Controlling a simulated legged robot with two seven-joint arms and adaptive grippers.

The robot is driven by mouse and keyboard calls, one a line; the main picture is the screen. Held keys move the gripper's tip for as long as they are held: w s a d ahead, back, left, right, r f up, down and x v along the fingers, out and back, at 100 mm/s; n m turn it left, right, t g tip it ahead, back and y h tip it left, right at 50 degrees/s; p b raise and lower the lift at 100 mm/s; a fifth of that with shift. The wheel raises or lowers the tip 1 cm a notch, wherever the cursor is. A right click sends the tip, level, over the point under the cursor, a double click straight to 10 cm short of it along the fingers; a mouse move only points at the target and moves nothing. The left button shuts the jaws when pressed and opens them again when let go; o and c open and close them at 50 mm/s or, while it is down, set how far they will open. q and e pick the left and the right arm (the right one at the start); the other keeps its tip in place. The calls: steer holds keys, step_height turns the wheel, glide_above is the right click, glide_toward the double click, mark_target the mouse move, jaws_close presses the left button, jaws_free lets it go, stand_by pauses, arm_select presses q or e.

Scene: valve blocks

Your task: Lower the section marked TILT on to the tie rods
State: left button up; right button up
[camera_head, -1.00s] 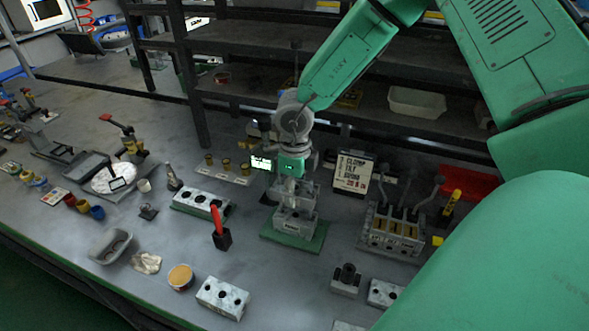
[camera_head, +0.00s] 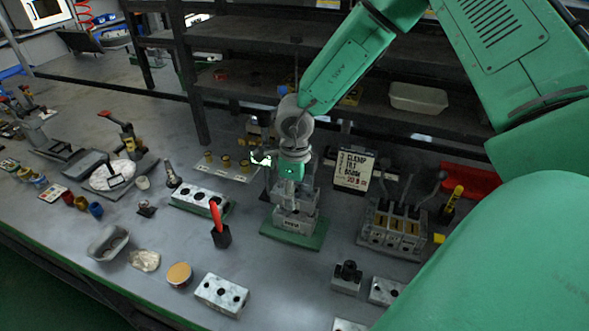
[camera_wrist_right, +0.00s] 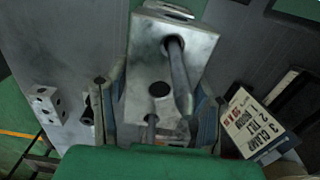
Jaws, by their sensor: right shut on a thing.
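My right gripper (camera_head: 291,187) points down over the green base plate (camera_head: 276,237) at the middle of the bench. It is shut on a grey metal block section (camera_wrist_right: 178,45), which sits between the two fingers in the right wrist view. A tie rod (camera_wrist_right: 178,75) stands out of one hole of this block, and a second rod (camera_wrist_right: 150,132) shows lower down. A dark hole lies between them. In the head view a lower block (camera_head: 294,222) rests on the plate beneath the gripper. I cannot read TILT on the held section or see any gap under it. My left gripper is out of view.
A lever valve bank (camera_head: 393,227) stands to the right, and a sign (camera_head: 354,169) reading CLAMP, TILT, BOOM stands behind. A red-handled tool (camera_head: 218,225) and a loose block (camera_head: 221,294) stand to the left. The shelf (camera_head: 330,95) bounds the back.

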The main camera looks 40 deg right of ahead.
steer(key=shift+f, duration=0.5)
steer(key=o, duration=1.7)
steer(key=shift+c, duration=0.2)
step_height(320, 180, up, 12)
steer(key=shift+f, duration=0.1)
